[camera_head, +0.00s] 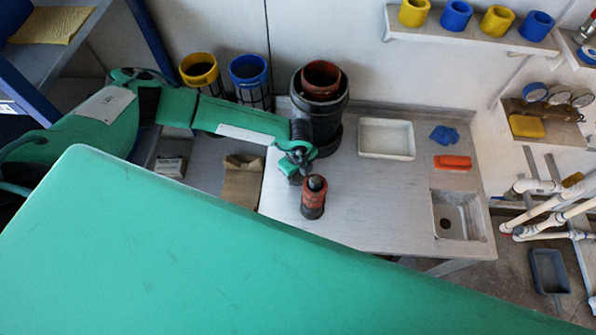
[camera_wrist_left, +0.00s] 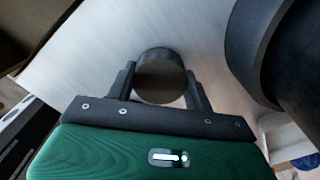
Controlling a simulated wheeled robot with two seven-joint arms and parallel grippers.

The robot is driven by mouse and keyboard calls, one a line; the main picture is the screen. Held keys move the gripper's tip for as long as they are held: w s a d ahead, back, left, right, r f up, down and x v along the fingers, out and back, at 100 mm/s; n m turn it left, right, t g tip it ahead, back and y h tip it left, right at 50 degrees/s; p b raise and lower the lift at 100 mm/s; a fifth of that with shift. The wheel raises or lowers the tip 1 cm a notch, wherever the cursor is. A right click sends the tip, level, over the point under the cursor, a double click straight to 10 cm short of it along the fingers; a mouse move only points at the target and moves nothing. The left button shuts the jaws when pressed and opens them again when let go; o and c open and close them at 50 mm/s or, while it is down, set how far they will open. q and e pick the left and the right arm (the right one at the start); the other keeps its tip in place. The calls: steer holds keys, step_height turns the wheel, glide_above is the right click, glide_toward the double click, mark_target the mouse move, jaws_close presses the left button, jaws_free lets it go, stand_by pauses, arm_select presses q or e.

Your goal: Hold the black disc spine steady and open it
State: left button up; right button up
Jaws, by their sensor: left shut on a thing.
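A small upright cylinder (camera_head: 313,204), red-brown with a black band low down and a dark rounded top, stands on the grey bench. I take it for the disc spine. My left gripper (camera_head: 306,171) reaches it from behind at the level of its top. In the left wrist view the gripper (camera_wrist_left: 163,92) has one finger on each side of a dark round piece (camera_wrist_left: 160,78) and is shut on it. How the dark top joins the red-brown body is not clear. My right gripper is not in view.
A large black vessel (camera_head: 314,112) with a red-brown ring (camera_head: 321,76) stands close behind my left gripper. A white tray (camera_head: 387,138), blue cloth (camera_head: 444,134), orange block (camera_head: 453,162) and sink (camera_head: 457,215) lie right. The bench middle is clear. My green body part covers the foreground.

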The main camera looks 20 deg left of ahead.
arm_select(q)
steer(key=shift+f, duration=0.4)
steer(key=shift+f, duration=0.1)
steer(key=o, duration=1.1)
steer(key=shift+c, duration=0.2)
step_height(320, 180, up, 12)
steer(key=b, duration=0.4)
